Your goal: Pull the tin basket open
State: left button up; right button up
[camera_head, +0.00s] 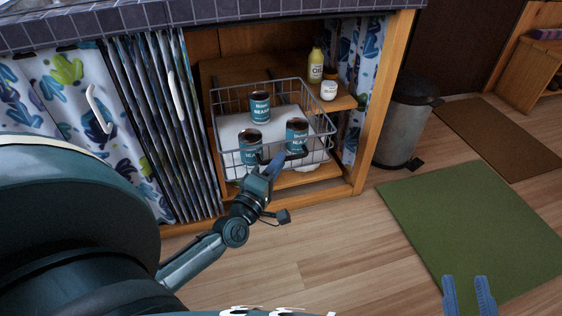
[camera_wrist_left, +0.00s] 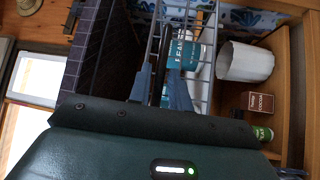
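The tin basket (camera_head: 222,103) is a grey wire basket in the open cabinet bay, with a pale liner and a dark handle (camera_head: 296,155) on its front. Three blue bean cans (camera_head: 260,107) stand in it. My left gripper (camera_head: 277,163) is at the basket's front, right by the handle. In the left wrist view my left gripper (camera_wrist_left: 161,80) has its two fingers on either side of a dark bar, close to the basket wires (camera_wrist_left: 211,75); whether they grip it is unclear. My right gripper (camera_head: 468,294) is open and empty above the floor, at the bottom right.
A side shelf right of the basket holds a yellow-green bottle (camera_head: 316,66) and a white jar (camera_head: 328,90). A wooden post (camera_head: 375,105) borders the bay on the right. A bin (camera_head: 402,125) stands beyond it. A green mat (camera_head: 480,220) lies on the floor.

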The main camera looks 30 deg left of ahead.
pick_arm(q)
jog(key=shift+w+a+r, duration=0.1)
jog(key=shift+w, duration=0.9)
grip_shut()
